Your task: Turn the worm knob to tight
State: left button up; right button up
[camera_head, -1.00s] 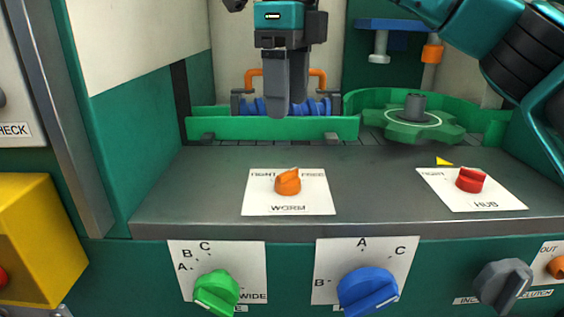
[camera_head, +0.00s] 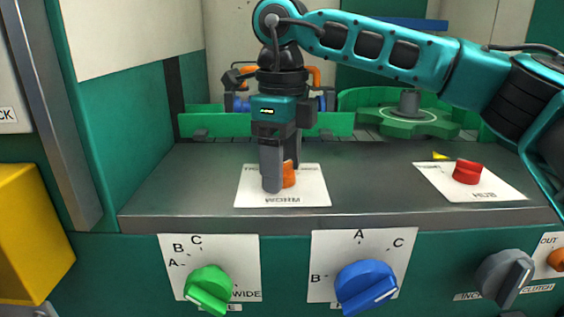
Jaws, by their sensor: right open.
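The orange worm knob (camera_head: 289,175) stands on a white label plate (camera_head: 312,187) on the grey ledge. The plate's TIGHT and FREE marks are mostly covered by my gripper, and the knob's pointer direction is hidden. My right gripper (camera_head: 277,180) points down at the knob from above, its fingers open. One finger stands in front of the knob's left side, and another shows behind it. I cannot tell whether they touch the knob. My left gripper is not in view.
A red HUB knob (camera_head: 467,172) sits to the right on the same ledge (camera_head: 375,180). Below on the front panel are a green knob (camera_head: 209,289), a blue knob (camera_head: 366,286) and a grey knob (camera_head: 504,276). A green gear (camera_head: 409,122) lies behind. A yellow box (camera_head: 32,235) stands at left.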

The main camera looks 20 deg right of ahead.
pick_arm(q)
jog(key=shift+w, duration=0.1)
pick_arm(e)
jog(key=shift+c, duration=0.2)
jog(key=c, duration=1)
